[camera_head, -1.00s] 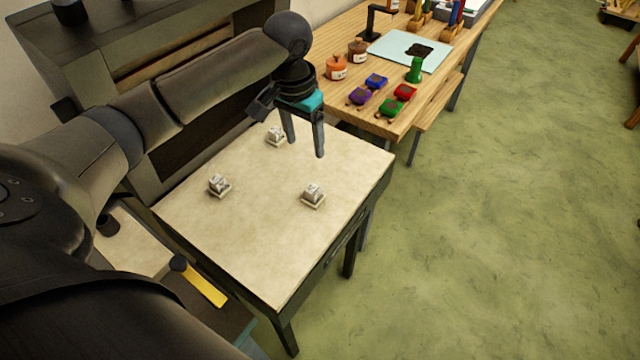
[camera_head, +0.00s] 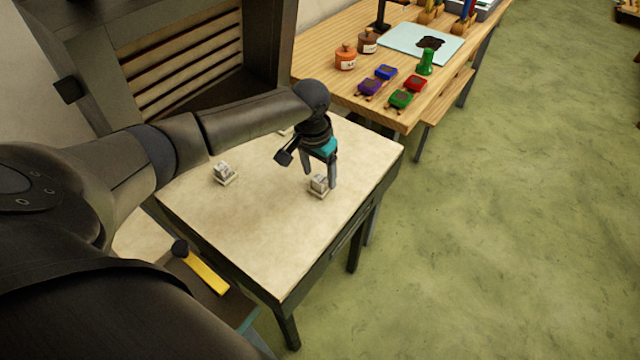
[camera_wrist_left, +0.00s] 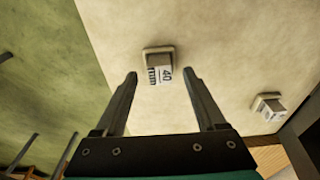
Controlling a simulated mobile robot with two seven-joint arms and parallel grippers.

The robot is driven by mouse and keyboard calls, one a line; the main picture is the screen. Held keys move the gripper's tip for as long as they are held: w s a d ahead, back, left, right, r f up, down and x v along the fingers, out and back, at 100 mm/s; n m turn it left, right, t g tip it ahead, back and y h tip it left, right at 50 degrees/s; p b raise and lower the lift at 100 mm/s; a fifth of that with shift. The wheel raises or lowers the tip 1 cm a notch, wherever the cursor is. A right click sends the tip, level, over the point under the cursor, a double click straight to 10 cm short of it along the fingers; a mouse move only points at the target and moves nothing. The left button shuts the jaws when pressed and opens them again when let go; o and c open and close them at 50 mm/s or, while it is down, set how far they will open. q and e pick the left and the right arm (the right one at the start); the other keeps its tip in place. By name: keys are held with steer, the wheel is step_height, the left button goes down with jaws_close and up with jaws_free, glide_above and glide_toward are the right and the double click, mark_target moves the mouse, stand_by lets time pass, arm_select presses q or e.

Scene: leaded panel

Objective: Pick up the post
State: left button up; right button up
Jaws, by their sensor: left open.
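Small pale blocks on square bases, which look like posts, stand on the cream tabletop. The front-right post (camera_head: 319,184) is by my left gripper (camera_head: 320,179), which is open and pointing down. In the left wrist view this post (camera_wrist_left: 158,62) shows a printed label that seems to read 40 mm. It lies just beyond the open fingertips (camera_wrist_left: 160,73), roughly centred between them and not gripped. A second post (camera_head: 224,173) stands at the left of the table. A third (camera_head: 284,131) at the back is mostly hidden by my arm. My right gripper is not seen.
The cream table (camera_head: 255,235) is otherwise clear. A wooden bench (camera_head: 410,117) behind holds jars, coloured small blocks, a green piece (camera_head: 425,62) and a pale blue mat (camera_head: 396,40). A yellow-handled item (camera_head: 206,273) lies at the table's left. A slatted cabinet (camera_head: 180,50) stands behind.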

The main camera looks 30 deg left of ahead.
arm_select(q)
steer(key=shift+f, duration=0.5)
steer(key=shift+r, duration=0.1)
jaws_close()
